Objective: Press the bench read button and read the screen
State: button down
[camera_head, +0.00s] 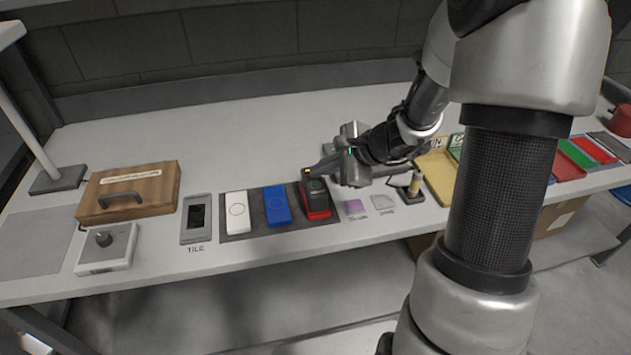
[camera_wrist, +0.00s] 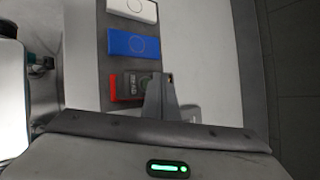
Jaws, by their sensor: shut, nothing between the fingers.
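A black device with a red base (camera_head: 315,203) stands at the right end of a dark mat on the bench; in the wrist view it shows beside my fingers (camera_wrist: 137,84). It has a round mark on its top and a small dark panel whose text I cannot read. My gripper (camera_head: 312,173) is shut and empty, with its fingertips right at the rear top of this device; in the wrist view my gripper (camera_wrist: 161,80) partly covers it. I cannot tell whether they touch. I cannot tell which part is the read button.
On the mat (camera_head: 258,228) are a white block (camera_head: 237,211) and a blue block (camera_head: 276,205). To the left are a grey tile with a dark window (camera_head: 196,218), a wooden box (camera_head: 135,188) and a knob box (camera_head: 108,246). A yellow tray (camera_head: 437,172) lies right.

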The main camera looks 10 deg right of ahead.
aim_at(320, 187)
notch_tip(320, 187, up, 5)
jog(key=p, duration=0.3)
jog(key=shift+f, duration=0.2)
dwell(0.5)
